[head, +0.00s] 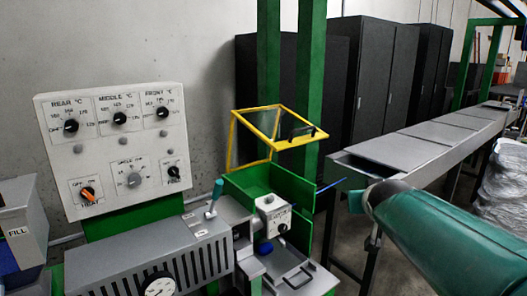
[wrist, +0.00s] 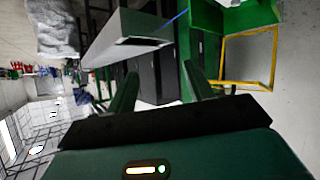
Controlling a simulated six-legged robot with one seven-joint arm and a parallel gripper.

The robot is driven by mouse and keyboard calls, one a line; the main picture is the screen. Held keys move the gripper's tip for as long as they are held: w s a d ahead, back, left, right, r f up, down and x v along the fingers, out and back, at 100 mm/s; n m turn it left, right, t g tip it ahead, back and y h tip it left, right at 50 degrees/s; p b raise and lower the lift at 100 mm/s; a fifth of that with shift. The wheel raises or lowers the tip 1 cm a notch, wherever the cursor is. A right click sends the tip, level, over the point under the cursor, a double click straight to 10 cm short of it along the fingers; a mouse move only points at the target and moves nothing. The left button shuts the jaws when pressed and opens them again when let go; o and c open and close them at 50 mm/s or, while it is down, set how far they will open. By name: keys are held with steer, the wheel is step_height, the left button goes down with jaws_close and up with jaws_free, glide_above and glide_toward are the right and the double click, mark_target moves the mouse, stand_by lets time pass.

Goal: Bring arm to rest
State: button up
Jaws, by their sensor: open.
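My arm reaches in from the right edge of the head view, with a teal shell and a grey end. My gripper (wrist: 160,84) shows in the wrist view as two dark green fingers, spread wide apart with nothing between them. In the head view the gripper end is mostly hidden by the arm, and it hangs in front of the conveyor's near end. A thin blue cable (head: 331,185) sticks out to the right of the green machine housing, and it also shows in the wrist view (wrist: 175,18), apart from the fingers.
A white control panel (head: 118,145) with knobs stands at left. A yellow-framed guard (head: 234,140) stands raised over the green housing (head: 303,237). A grey conveyor (head: 430,138) runs back right, beside black cabinets (head: 385,75). A wrapped pile (head: 500,185) stands at the right edge.

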steer(key=s+a+f+g+y, duration=0.1)
steer(key=s+a+f+g, duration=0.2)
steer(key=s, duration=1)
steer(key=s+a+f+n+g+y, duration=0.1)
steer(key=s+a+f+g, duration=0.2)
steer(key=s, duration=1)
step_height(320, 180, down, 6)
steer(key=a, duration=0.2)
steer(key=shift+a+y, duration=0.35)
steer(key=shift+y, duration=0.05)
steer(key=shift+r, duration=0.15)
steer(key=c, duration=0.3)
steer(key=shift+c, duration=0.2)
steer(key=shift+a, duration=0.2)
